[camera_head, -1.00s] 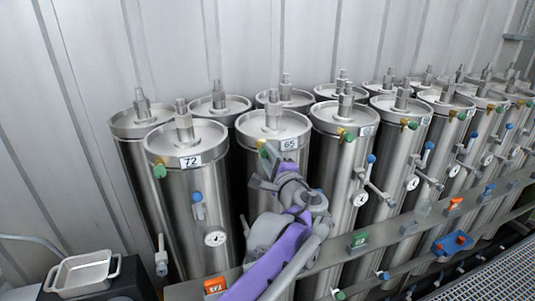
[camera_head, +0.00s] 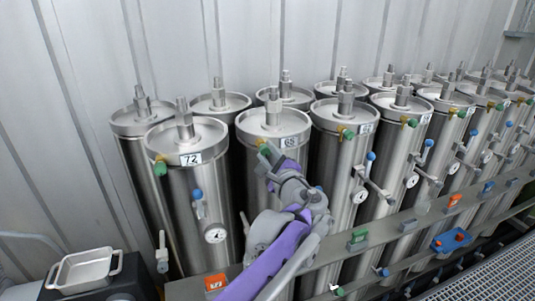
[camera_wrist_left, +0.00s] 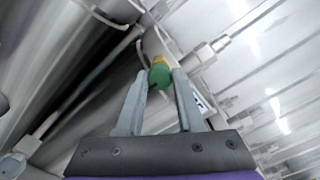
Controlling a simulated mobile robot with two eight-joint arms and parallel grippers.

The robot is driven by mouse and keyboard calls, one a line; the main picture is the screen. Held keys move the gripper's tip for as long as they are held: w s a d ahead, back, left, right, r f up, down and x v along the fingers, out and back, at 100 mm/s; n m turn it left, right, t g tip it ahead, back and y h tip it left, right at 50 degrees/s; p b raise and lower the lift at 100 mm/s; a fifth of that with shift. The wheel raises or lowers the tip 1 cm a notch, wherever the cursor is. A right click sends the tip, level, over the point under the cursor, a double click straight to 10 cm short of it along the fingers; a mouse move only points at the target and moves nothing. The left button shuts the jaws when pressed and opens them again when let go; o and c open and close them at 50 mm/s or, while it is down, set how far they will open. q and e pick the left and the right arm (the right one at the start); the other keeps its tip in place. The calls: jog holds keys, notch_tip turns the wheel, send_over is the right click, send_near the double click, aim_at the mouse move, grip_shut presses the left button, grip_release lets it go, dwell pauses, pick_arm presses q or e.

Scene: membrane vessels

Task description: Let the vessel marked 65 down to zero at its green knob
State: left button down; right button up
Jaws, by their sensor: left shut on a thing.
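The steel vessel marked 65 (camera_head: 282,126) stands in the front row, right of the vessel marked 72 (camera_head: 176,215). Its number plate (camera_head: 290,142) shows near the top. My left gripper (camera_head: 265,153) reaches up in front of it at the knob. In the left wrist view the green knob (camera_wrist_left: 160,77) sits between the tips of my left gripper (camera_wrist_left: 163,82), which is shut on it. My arm covers much of the vessel's front, and its gauge is not visible. My right gripper is not in view.
Vessel 72 has its own green knob (camera_head: 160,166), blue-topped valve (camera_head: 197,194) and gauge (camera_head: 215,235). More vessels stand close on the right. A rail (camera_head: 400,250) with coloured tags runs across the front. A metal tray (camera_head: 84,270) stands at lower left.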

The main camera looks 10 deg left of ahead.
pick_arm(q)
jog(key=c, duration=0.5)
grip_release()
jog(key=b+v, duration=0.1)
jog(key=v, duration=1)
jog(key=shift+w, duration=0.1)
